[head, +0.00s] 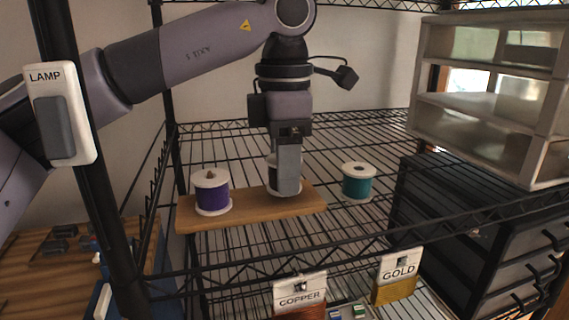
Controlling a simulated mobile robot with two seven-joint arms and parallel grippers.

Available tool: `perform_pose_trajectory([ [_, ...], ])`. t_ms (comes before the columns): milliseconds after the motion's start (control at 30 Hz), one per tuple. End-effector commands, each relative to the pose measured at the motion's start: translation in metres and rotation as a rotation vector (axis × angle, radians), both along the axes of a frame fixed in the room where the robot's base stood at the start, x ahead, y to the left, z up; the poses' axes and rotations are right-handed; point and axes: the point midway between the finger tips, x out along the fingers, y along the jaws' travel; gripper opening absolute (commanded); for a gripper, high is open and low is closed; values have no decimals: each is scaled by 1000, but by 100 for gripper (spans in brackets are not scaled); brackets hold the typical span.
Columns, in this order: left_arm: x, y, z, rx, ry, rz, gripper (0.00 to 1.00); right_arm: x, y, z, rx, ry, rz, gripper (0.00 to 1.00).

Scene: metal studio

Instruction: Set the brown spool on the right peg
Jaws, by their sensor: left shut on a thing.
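My left gripper (287,188) points straight down over the right part of the wooden board (248,214). It is shut on the brown spool (271,176), which is mostly hidden behind the fingers; its pale flanges and a dark strip of its side show. The spool is upright at the board's right part, and I cannot tell whether it touches the board. The right peg is hidden by the spool and gripper. A purple spool (212,196) sits on the left peg (210,174), whose tip shows through its top. My right gripper is not in view.
A teal spool (357,184) stands on the wire shelf right of the board. A drawer unit (480,100) stands at the right. Bins labelled COPPER (301,299) and GOLD (398,267) are below in front. A black post with a LAMP switch (60,115) stands at left.

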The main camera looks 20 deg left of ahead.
Motion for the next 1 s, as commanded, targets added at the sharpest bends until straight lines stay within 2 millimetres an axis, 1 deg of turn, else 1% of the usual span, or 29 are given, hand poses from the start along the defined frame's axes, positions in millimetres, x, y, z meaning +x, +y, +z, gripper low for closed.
perform_pose_trajectory([
  [200, 1, 0, 1, 0, 0, 0, 22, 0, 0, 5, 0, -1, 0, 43],
  [733, 1, 0, 0, 0, 0, 0, 22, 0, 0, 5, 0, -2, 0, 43],
  [1000, 0, 0, 0, -1, 0, 0, 22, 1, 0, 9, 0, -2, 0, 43],
])
